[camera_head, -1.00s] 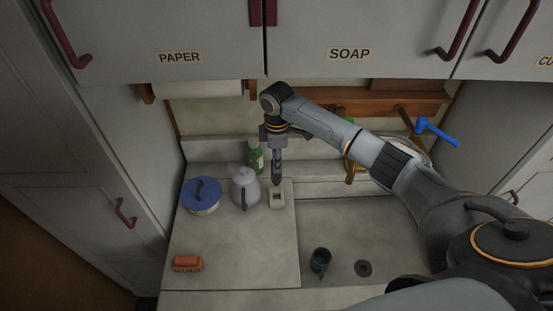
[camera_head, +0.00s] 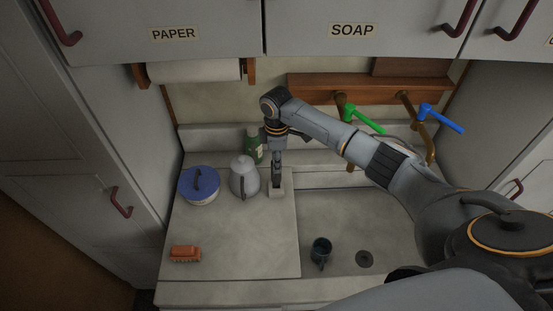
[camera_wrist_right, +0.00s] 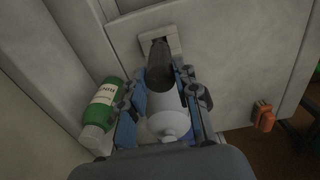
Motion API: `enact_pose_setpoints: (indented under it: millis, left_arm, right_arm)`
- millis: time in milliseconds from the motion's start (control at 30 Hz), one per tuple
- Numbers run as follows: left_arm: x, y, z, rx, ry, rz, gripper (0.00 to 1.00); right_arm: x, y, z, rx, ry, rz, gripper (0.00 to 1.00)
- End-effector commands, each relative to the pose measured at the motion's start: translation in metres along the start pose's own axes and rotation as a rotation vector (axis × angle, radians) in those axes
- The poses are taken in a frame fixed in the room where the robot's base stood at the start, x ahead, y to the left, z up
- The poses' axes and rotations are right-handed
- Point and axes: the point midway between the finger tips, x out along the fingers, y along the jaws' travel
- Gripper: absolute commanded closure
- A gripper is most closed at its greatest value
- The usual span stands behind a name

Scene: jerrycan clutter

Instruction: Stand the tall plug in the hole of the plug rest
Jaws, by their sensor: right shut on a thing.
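The plug rest (camera_head: 276,191) is a small pale block on the counter, right of the kettle. It also shows at the top of the right wrist view (camera_wrist_right: 172,44), with a dark opening. My right gripper (camera_head: 277,165) points down above it, shut on the tall plug (camera_wrist_right: 160,66), a dark upright piece. The plug's lower end overlaps the rest's opening in both views. Whether it has entered the hole, or how deep, I cannot tell. The gripper's fingers hide part of the plug. My left gripper is not in view.
Left of the rest stand a grey kettle (camera_head: 244,178), a green bottle (camera_head: 255,150) and a blue-lidded pot (camera_head: 199,186). An orange brush (camera_head: 185,253) lies in front. A dark mug (camera_head: 321,250) is in the sink (camera_head: 345,225) at right.

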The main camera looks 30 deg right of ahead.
Motion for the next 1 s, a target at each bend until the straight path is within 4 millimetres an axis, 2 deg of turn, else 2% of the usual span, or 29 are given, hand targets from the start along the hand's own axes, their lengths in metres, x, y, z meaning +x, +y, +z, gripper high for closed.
enact_pose_setpoints:
  millis: [1000]
  left_arm:
    - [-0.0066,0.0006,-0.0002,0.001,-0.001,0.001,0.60]
  right_arm:
    - [-0.0005,-0.0002,-0.0003,0.000,0.000,0.000,1.00]
